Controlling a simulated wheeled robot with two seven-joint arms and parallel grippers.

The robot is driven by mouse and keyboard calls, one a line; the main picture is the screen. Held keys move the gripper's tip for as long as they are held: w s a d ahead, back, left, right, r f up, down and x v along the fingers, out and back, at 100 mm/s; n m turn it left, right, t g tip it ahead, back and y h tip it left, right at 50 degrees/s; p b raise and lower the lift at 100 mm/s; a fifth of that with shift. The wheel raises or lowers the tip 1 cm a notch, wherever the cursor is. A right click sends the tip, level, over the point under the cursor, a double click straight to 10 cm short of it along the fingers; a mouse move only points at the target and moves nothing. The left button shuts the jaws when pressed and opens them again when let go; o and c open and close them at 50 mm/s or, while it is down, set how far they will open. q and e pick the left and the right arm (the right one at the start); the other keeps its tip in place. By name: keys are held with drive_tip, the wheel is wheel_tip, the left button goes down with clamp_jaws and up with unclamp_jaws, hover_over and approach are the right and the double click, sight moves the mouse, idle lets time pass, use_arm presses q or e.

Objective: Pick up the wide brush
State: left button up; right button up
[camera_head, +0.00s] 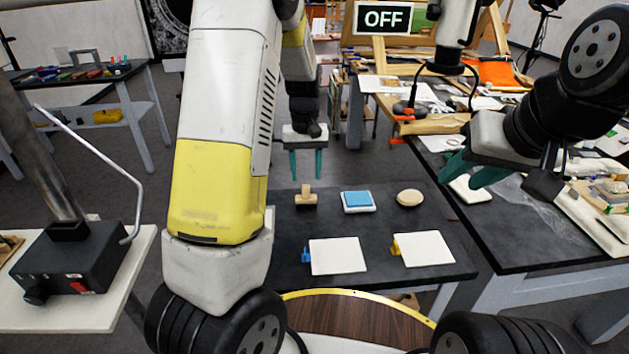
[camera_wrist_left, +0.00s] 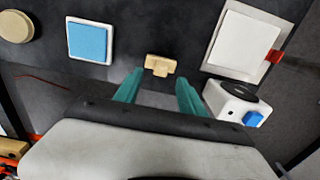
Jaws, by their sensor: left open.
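The wide brush appears to be the small tan T-shaped wooden piece (camera_head: 306,199) at the back left of the dark table, with a short stub rising from a wider block. It also shows in the left wrist view (camera_wrist_left: 160,66). My left gripper (camera_head: 305,164) is open and empty, with its green fingers pointing down above and behind the piece. In the left wrist view the piece lies just past the gap between the fingertips (camera_wrist_left: 160,80), not touching them. My right gripper (camera_head: 474,172) is open and empty over the table on the right.
A blue pad on a white tray (camera_head: 347,208) and a round tan disc (camera_head: 410,197) stand right of the piece. Two white tiles (camera_head: 338,256) (camera_head: 422,249) with blue and yellow clips lie in front. A black box (camera_head: 75,262) stands on a side table at left.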

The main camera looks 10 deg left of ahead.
sight(306, 186)
use_arm(q)
wheel_tip(306, 186, down, 6)
drive_tip(key=shift+s+f, duration=0.1)
drive_tip(key=shift+s, duration=0.05)
clamp_jaws()
idle(0.3)
